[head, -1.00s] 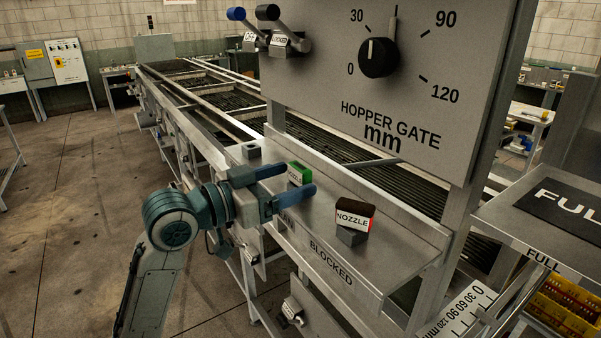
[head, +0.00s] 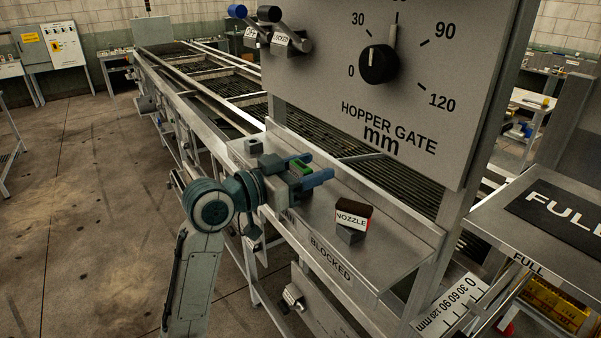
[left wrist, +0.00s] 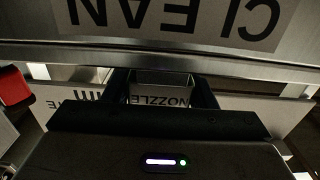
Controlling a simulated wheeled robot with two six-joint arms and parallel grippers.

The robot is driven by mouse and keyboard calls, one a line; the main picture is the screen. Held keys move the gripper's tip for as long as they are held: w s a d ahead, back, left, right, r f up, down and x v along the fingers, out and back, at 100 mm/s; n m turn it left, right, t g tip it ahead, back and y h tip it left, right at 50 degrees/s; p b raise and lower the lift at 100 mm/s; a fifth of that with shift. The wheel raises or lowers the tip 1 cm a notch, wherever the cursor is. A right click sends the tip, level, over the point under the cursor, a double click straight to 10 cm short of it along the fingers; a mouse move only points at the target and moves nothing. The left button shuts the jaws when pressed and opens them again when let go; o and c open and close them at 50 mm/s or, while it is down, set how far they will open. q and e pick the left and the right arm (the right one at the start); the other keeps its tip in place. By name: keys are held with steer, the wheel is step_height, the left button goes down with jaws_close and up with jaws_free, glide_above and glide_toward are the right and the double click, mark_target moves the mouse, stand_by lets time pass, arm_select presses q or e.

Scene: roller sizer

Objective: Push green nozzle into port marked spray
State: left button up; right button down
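The green nozzle (head: 304,168) is on the metal shelf (head: 300,220), partly hidden by my left gripper (head: 308,169). The gripper's two blue fingers lie on either side of it; I cannot tell whether they press on it. A second nozzle (head: 352,217), dark with a red side and white label, stands on a grey block to the right. No port marked spray is readable. My right gripper is not in view.
A large panel (head: 410,90) with a hopper gate dial (head: 379,65) hangs above the shelf's back. The shelf is bare between the two nozzles. A lip marked BLOCKED (head: 330,259) runs along its front.

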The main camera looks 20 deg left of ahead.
arm_select(q)
steer(key=shift+d, duration=0.1)
steer(key=c, duration=0.5)
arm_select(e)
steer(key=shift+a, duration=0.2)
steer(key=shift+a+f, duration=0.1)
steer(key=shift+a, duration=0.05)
arm_select(q)
steer(key=shift+r, duration=0.15)
